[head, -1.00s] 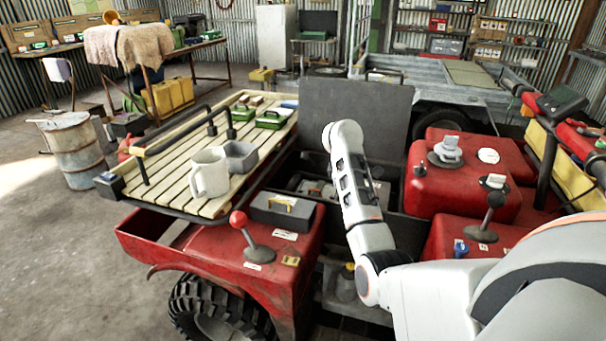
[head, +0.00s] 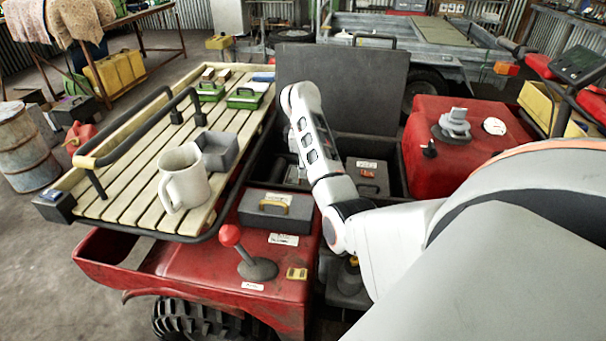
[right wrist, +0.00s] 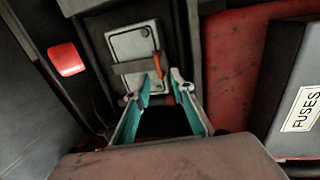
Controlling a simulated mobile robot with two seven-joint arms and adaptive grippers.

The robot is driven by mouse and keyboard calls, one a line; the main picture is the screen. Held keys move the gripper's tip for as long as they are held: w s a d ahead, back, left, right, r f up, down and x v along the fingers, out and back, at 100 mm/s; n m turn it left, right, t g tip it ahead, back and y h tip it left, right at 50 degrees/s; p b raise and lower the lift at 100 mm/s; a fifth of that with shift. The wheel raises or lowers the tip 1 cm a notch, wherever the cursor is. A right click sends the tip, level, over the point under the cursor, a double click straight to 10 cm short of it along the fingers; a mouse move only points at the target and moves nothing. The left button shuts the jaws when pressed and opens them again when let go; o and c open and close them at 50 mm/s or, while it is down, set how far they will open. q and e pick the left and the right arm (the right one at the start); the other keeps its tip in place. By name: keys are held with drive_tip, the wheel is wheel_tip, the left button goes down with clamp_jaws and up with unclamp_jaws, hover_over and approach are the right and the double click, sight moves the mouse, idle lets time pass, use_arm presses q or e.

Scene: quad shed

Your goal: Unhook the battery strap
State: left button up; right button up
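In the right wrist view, a grey battery-like box (right wrist: 133,42) sits in a dark bay, with a dark strap (right wrist: 138,66) across its lower part. A small orange tab (right wrist: 158,66) is at the strap's right end. My right gripper (right wrist: 160,82) is open, its two teal fingers apart and pointing at the strap end. The tab shows between the fingertips, but I cannot tell whether they touch it. In the head view my right arm reaches into the open bay and hides the gripper. My left gripper is not in view.
A raised dark lid (head: 340,88) stands behind the bay. A slatted rack (head: 130,190) on the left holds a mug (head: 184,178) and a grey bin (head: 217,152). A red-knobbed lever (head: 231,237) stands in front. A box labelled FUSES (right wrist: 296,108) is right of the gripper.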

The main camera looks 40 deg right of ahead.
drive_tip(key=shift+w+d+f, duration=0.1)
drive_tip(key=shift+f, duration=0.55)
drive_tip(key=shift+w+d+f, duration=0.1)
drive_tip(key=shift+f, duration=0.5)
drive_tip(key=shift+f+b, duration=0.25)
drive_tip(key=shift+b, duration=0.05)
drive_tip(key=shift+f, duration=0.1)
clamp_jaws()
drive_tip(key=shift+w+d, duration=0.1)
drive_tip(key=shift+w, duration=0.05)
